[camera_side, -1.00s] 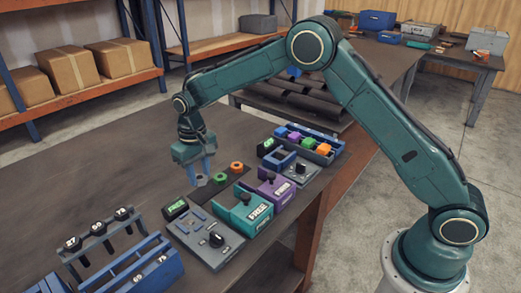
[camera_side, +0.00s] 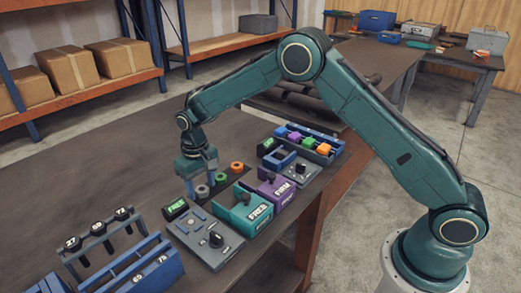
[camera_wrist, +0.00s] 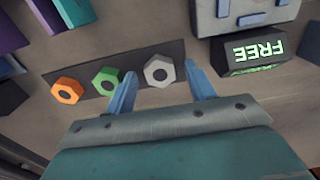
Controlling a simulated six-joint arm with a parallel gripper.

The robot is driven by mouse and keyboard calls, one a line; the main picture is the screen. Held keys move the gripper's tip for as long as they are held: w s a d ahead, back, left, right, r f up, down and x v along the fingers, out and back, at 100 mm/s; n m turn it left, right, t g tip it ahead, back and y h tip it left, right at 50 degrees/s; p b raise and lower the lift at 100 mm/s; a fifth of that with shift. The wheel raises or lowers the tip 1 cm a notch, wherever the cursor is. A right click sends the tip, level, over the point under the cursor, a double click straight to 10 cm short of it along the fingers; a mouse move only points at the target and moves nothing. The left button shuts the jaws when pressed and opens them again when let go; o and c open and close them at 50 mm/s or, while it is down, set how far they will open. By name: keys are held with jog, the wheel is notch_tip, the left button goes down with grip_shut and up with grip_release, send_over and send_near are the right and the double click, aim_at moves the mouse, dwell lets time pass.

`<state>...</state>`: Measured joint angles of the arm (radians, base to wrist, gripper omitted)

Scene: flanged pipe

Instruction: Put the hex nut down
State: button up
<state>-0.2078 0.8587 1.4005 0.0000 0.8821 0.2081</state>
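The grey hex nut (camera_side: 202,191) lies flat on a dark strip (camera_wrist: 98,84), in line with a green nut (camera_side: 220,178) and an orange nut (camera_side: 237,167). In the wrist view the grey nut (camera_wrist: 160,71) sits at the strip's right end, between my fingertips. My gripper (camera_wrist: 160,80) is open, with a visible gap on each side of the nut. In the side view my gripper (camera_side: 201,180) is low over the strip, and its fingers partly frame the nut.
A panel with a knob (camera_side: 215,240) and a FREE display (camera_wrist: 257,53) stand close by. A teal block (camera_side: 243,213) and a purple block (camera_side: 275,188) are beside the strip. A rack (camera_side: 98,230) stands at front left. The table's left part is clear.

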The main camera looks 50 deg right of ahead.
aim_at(203, 189)
dwell(0.3)
notch_tip(203, 189, up, 12)
jog(key=shift+r, duration=0.15)
dwell(0.6)
jog(key=shift+r, duration=0.1)
dwell(0.4)
jog(key=s+d+r+t, duration=0.1)
jog(key=s+d+r, duration=0.3)
jog(key=s+r, duration=0.35)
jog(key=s+d+r+t, duration=0.2)
jog(key=s+d+r, duration=0.1)
jog(key=s+r, duration=0.5)
jog(key=s+d+f+t, duration=0.1)
jog(key=s+d+f, duration=0.1)
jog(key=s, duration=0.8)
jog(key=s+d+f+t, duration=0.1)
jog(key=s+d, duration=0.1)
jog(key=s, duration=0.9)
jog(key=shift+d+f+t, duration=0.25)
jog(key=shift+f+t, duration=0.05)
jog(key=shift+f, duration=0.05)
